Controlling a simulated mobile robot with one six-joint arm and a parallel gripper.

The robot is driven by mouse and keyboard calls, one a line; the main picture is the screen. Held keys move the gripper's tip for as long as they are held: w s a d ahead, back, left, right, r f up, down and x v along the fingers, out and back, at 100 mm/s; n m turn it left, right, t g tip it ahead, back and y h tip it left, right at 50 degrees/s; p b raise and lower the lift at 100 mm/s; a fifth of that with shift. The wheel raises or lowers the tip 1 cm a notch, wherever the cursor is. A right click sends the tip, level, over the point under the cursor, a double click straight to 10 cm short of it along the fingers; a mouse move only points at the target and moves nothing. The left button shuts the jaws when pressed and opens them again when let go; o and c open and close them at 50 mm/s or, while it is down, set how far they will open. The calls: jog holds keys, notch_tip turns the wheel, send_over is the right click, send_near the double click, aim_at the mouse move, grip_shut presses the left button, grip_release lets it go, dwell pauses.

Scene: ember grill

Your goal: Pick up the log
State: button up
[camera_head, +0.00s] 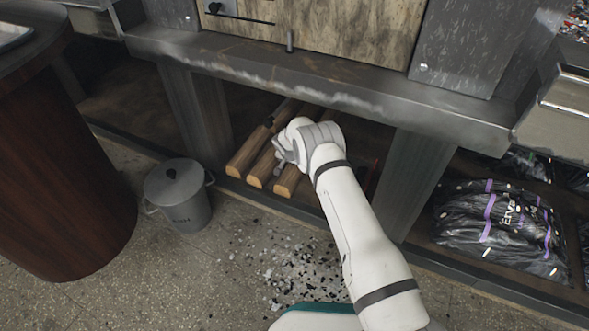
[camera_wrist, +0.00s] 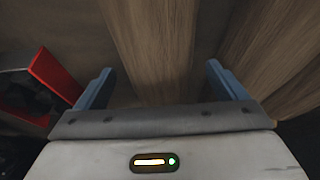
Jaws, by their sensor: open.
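Several wooden logs lie side by side on the low shelf under the grill in the head view, including a left log (camera_head: 244,160), a middle log (camera_head: 262,168) and a right log (camera_head: 288,181). My gripper (camera_head: 281,158) is over them, its fingers partly hidden by my wrist. In the wrist view my gripper (camera_wrist: 160,75) is open, with one blue finger on each side of a log (camera_wrist: 155,45). It seems to be the right log of the head view. Another log (camera_wrist: 250,45) lies to its right. I cannot tell whether the fingers touch the wood.
A red-edged object (camera_wrist: 55,75) lies left of the log in the wrist view. A lidded grey bucket (camera_head: 178,195) stands on the floor at left. A shelf post (camera_head: 410,180) and black bags (camera_head: 495,225) are at right. The grill's metal ledge (camera_head: 330,85) overhangs the logs.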

jog(key=shift+x, duration=1.1)
jog(key=shift+d, duration=0.1)
jog(key=shift+r, duration=0.1)
jog(key=c, duration=1.6)
jog(key=shift+c, duration=0.3)
